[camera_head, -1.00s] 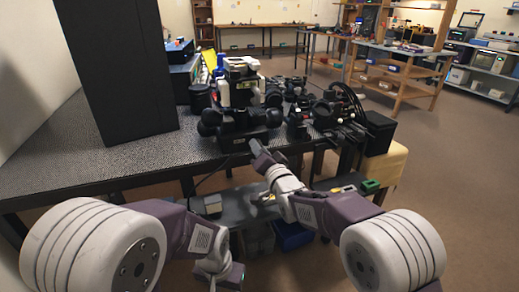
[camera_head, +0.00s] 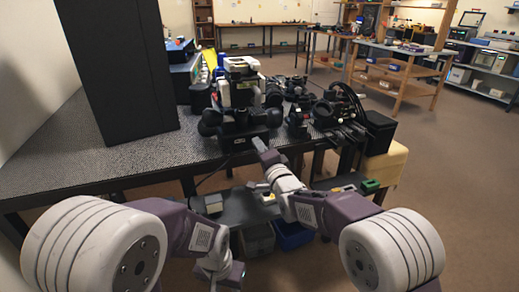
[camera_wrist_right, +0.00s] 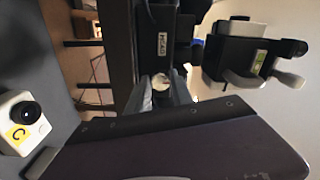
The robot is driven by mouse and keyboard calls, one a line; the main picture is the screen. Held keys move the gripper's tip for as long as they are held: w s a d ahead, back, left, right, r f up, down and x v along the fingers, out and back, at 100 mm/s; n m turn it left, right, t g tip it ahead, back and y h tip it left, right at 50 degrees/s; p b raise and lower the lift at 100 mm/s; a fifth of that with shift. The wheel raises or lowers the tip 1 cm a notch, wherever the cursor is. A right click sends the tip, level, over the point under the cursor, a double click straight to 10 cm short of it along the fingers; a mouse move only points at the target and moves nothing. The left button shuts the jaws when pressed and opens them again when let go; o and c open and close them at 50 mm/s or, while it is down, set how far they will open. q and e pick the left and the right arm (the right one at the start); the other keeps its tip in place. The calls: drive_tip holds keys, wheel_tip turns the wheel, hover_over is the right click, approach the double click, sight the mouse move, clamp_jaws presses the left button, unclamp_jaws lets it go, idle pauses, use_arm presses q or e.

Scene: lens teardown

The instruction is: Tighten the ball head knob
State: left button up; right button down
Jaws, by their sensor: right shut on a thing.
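The ball head shows as a black block with a white label (camera_wrist_right: 161,42) in the right wrist view. In the head view the black assembly (camera_head: 238,140) stands at the table's front edge. A small pale round knob (camera_wrist_right: 160,82) sits below the labelled block in the right wrist view. My right gripper (camera_wrist_right: 161,93) is shut on this knob, with a finger on either side. In the head view the right gripper (camera_head: 261,146) reaches the front of the assembly. My left arm hangs low in front of the table; its fingertips cannot be made out.
The dark table (camera_head: 90,155) carries a tall black panel (camera_head: 115,70) at left. Black gear (camera_head: 340,110) and cables crowd the right side of the assembly. A blue bin (camera_head: 292,236) stands below. The table's left front is clear.

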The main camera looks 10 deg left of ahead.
idle(0.3)
drive_tip(key=c, duration=1.1)
unclamp_jaws()
drive_tip(key=p+v, duration=0.2)
drive_tip(key=v, duration=0.7)
drive_tip(key=shift+d, duration=0.1)
